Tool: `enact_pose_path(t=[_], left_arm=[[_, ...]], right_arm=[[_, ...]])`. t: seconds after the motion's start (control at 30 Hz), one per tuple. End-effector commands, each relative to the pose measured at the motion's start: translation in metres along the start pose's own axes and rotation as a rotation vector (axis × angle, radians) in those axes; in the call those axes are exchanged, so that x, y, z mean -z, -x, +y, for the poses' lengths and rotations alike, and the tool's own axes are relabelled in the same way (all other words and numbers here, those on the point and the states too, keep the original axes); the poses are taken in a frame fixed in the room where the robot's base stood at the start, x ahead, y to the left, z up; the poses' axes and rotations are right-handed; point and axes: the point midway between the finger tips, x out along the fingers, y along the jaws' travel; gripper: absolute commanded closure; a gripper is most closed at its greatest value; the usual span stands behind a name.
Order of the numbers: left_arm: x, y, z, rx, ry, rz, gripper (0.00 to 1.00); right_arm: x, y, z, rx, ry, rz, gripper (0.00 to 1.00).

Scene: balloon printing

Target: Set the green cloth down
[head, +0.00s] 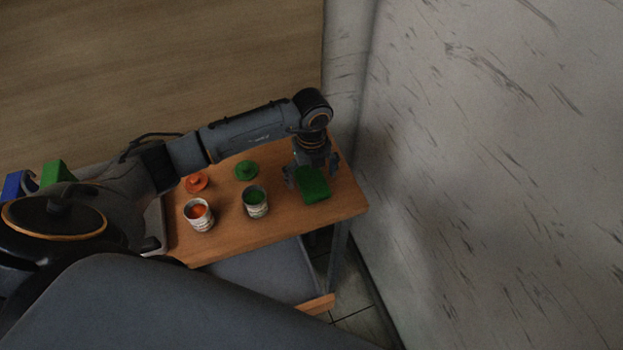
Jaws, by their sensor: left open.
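The green cloth (313,187) lies at the right end of the wooden table (245,233), looking like a small folded block. My left gripper (311,177) is right over it, pointing down, with its fingers apart at the two sides of the cloth's far part. I cannot tell whether the fingers touch it. My right gripper does not show.
A cup with green content (255,203) and a cup with orange content (199,215) stand left of the cloth. A green lid (246,170) and an orange lid (196,183) lie behind them. A grey marked wall (480,170) rises close beyond the table's right end.

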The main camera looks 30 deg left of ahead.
Motion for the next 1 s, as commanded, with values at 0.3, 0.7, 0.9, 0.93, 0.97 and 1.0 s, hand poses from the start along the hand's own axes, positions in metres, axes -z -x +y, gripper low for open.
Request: enact_pose_path(t=[0.3, 0.7, 0.9, 0.93, 0.97, 1.0], left_arm=[[0.000, 0.000, 0.000, 0.000, 0.000, 0.000, 0.46], [0.000, 0.001, 0.000, 0.000, 0.001, 0.000, 0.61], [-0.001, 0.014, -0.001, 0.003, 0.001, 0.000, 0.61], [-0.001, 0.018, -0.001, 0.003, 0.002, -0.001, 0.61], [-0.001, 0.023, -0.001, 0.005, 0.002, -0.002, 0.61], [-0.001, 0.029, -0.001, 0.004, 0.000, -0.003, 0.61]], right_arm=[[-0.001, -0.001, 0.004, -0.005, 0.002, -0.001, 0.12], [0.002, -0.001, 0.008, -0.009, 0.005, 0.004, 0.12], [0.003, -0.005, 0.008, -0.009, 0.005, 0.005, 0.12], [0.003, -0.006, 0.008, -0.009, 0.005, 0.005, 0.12], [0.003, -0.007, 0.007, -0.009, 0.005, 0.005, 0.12], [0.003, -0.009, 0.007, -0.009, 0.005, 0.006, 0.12]])
